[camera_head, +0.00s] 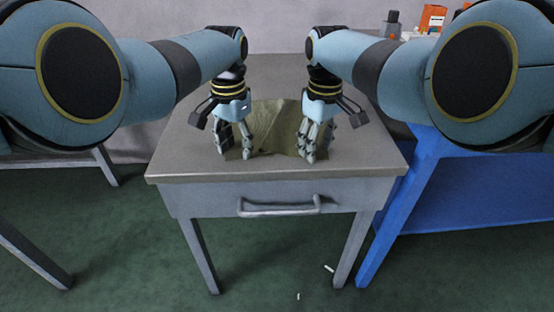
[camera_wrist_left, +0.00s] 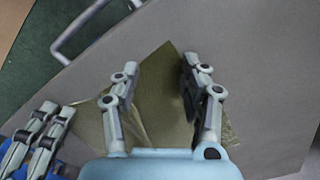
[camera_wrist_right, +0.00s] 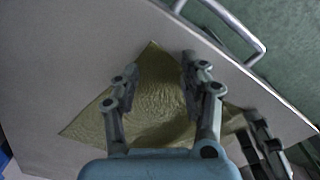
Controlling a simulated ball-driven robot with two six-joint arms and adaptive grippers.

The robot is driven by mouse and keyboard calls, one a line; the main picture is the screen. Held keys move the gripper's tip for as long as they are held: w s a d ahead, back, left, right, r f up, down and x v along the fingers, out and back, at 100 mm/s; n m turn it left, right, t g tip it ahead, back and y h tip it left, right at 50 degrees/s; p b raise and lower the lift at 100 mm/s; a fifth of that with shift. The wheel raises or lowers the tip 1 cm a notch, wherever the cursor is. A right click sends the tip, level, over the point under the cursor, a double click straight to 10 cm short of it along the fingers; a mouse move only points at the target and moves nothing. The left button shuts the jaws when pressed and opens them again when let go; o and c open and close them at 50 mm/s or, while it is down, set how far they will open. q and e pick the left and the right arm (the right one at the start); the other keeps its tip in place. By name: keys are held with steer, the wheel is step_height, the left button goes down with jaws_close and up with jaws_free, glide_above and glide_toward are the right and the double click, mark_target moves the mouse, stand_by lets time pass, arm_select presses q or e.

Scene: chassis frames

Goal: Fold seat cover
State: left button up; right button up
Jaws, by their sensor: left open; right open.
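The seat cover (camera_head: 276,120) is an olive-tan cloth lying on the grey table, with a crease or overlapping layer across it. It also shows in the left wrist view (camera_wrist_left: 160,90) and in the right wrist view (camera_wrist_right: 160,95), with a pointed corner towards the drawer side. My left gripper (camera_head: 235,155) is open over the cover's left part, fingers pointing down. My right gripper (camera_head: 315,158) is open over its right part, fingers pointing down. Cloth shows between the fingers of each in the wrist views. I cannot tell whether the fingertips touch the cloth.
The grey table (camera_head: 180,165) has a front drawer with a handle (camera_head: 280,206). Its top is clear around the cover. A blue bench (camera_head: 460,200) stands at the right, with an orange box (camera_head: 432,18) and a dark bottle (camera_head: 392,24) at the back right.

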arm_select(q)
steer(key=shift+f, duration=0.1)
steer(key=shift+c, duration=0.2)
arm_select(e)
steer(key=shift+f, duration=0.1)
steer(key=shift+c, duration=0.2)
arm_select(q)
steer(key=shift+s+f, duration=0.15)
steer(key=shift+s, duration=0.05)
jaws_close()
arm_select(e)
steer(key=shift+s+f, duration=0.15)
steer(key=shift+s, duration=0.05)
jaws_close()
arm_select(q)
steer(key=shift+f, duration=0.1)
arm_select(e)
steer(key=shift+f, duration=0.1)
